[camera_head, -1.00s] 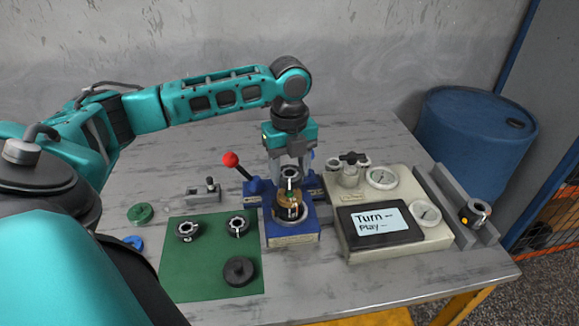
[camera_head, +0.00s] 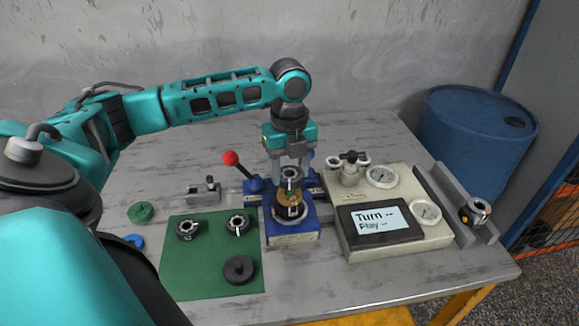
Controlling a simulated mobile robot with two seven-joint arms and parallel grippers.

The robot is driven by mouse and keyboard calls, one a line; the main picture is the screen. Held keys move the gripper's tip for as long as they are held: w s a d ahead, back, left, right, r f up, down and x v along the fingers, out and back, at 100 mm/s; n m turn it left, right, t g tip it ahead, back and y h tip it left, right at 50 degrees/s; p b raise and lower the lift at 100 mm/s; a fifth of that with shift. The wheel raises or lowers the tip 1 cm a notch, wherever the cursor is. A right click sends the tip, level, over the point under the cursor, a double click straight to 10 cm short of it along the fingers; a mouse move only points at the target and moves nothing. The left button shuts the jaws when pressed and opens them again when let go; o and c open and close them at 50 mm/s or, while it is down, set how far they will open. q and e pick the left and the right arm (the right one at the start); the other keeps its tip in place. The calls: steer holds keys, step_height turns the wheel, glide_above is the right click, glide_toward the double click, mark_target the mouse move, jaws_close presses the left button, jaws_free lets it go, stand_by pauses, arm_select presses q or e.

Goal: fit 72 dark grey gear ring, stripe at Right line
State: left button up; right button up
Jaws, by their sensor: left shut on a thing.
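My left gripper (camera_head: 291,165) points straight down over the blue fixture (camera_head: 292,238) and is shut on a small dark grey ring (camera_head: 291,174). The ring is held above or at the top of the brass-coloured part (camera_head: 291,205) standing in the fixture; whether they touch I cannot tell. A white mark shows on the front of the stack below the ring. Two more dark rings with toothed or notched bores lie on the green mat, one at the left (camera_head: 188,229) and one at the right with a white stripe (camera_head: 238,224). My right gripper is not in view.
A beige gauge box (camera_head: 440,238) with a screen reading "Turn" and "Play" stands right of the fixture. A red-knobbed lever (camera_head: 231,158) rises at the fixture's left. A dark disc (camera_head: 239,269) lies on the green mat (camera_head: 190,280). A grey rail (camera_head: 440,187) holds another ring part at right.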

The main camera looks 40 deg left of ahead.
mark_target(289, 180)
arm_select(q)
steer(key=shift+f, duration=0.45)
stand_by(0.7)
steer(key=shift+f, duration=0.65)
steer(key=shift+f, duration=0.45)
stand_by(0.3)
steer(key=o, duration=1.7)
steer(key=shift+r, duration=3.5)
